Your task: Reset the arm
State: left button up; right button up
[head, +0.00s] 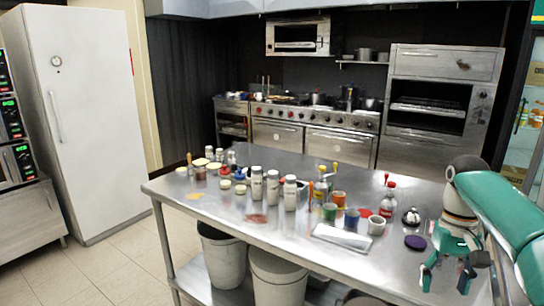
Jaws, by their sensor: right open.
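My right arm comes in from the right edge in teal and white. Its right gripper (447,276) hangs at the near right of the steel table (220,210), fingers pointing down and spread apart. Nothing shows between the fingers. How high the gripper is over the table edge is hard to tell. A dark purple disc (415,242) lies on the table just beyond and left of the gripper. My left gripper is not in the picture.
White shakers (290,193), coloured cups (351,220), a red-capped bottle (388,200) and a pale folded cloth (342,238) stand or lie on the table. Bins (277,277) sit beneath. A white fridge (95,120) is at left, with open floor (100,270) before it.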

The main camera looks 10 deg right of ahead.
jog(key=w+a+f+n+y+p, duration=0.1)
jog(key=a+f, duration=0.4)
jog(key=f, duration=0.4)
jog(key=a+f+n+t, duration=0.1)
jog(key=a+f, duration=0.4)
jog(key=f, duration=0.4)
jog(key=w+a+f+n+y+p, duration=0.1)
jog(key=a+f, duration=0.4)
jog(key=f, duration=0.4)
jog(key=s+a+f+y, duration=0.1)
jog(key=s+a+f, duration=0.8)
jog(key=f, duration=0.1)
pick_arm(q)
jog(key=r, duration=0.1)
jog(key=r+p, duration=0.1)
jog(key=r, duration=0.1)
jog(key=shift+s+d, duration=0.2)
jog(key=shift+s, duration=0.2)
pick_arm(e)
jog(key=s+a+f+m+t, duration=0.1)
jog(key=s+a+f, duration=0.1)
jog(key=s, duration=0.9)
jog(key=shift+a+m, duration=0.3)
jog(key=shift+a, duration=0.55)
